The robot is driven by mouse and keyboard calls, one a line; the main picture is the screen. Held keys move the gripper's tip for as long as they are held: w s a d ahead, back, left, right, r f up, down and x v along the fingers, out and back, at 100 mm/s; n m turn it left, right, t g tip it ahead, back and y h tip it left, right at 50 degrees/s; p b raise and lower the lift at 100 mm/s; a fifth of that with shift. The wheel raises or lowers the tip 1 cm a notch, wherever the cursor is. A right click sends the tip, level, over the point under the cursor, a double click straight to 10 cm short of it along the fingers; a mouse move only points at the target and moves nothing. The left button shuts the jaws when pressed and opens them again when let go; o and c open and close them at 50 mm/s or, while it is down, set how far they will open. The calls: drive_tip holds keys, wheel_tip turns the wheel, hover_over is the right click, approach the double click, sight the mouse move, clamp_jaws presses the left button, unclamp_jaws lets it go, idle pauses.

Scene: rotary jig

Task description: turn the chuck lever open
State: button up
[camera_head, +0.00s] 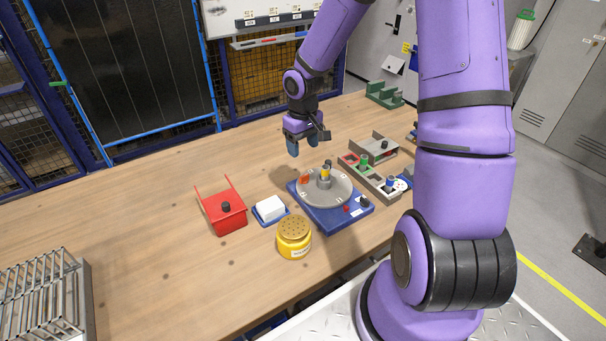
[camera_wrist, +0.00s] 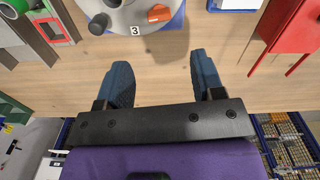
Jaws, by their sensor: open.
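The rotary jig is a grey round turntable (camera_head: 341,193) on a blue base (camera_head: 333,219). A grey chuck (camera_head: 323,184) stands at its middle with a yellow part (camera_head: 325,173) and a dark top piece (camera_head: 328,162). An orange-red piece (camera_head: 305,180) lies at the disc's left edge; an orange-red piece (camera_wrist: 158,13) also shows in the wrist view, beside a "3" label. I cannot tell for sure which piece is the chuck lever. My gripper (camera_head: 303,146) is open and empty, pointing down beyond the disc's far side; its blue fingers (camera_wrist: 161,70) are apart over bare wood.
A red holder (camera_head: 222,214), a white block on a blue tray (camera_head: 270,209) and a yellow perforated-top jar (camera_head: 294,238) stand left of the jig. Grey trays with green and blue parts (camera_head: 378,175) stand to its right. The table's left side is mostly clear.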

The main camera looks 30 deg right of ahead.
sight(304, 178)
wheel_tip(304, 178, down, 11)
drive_tip(key=shift+r, duration=0.15)
idle(0.4)
drive_tip(key=shift+c, duration=0.4)
drive_tip(key=c, duration=0.9)
drive_tip(key=shift+o, duration=0.2)
drive_tip(key=n, duration=0.3)
drive_tip(key=shift+a+n, duration=0.15)
drive_tip(key=shift+n, duration=1.95)
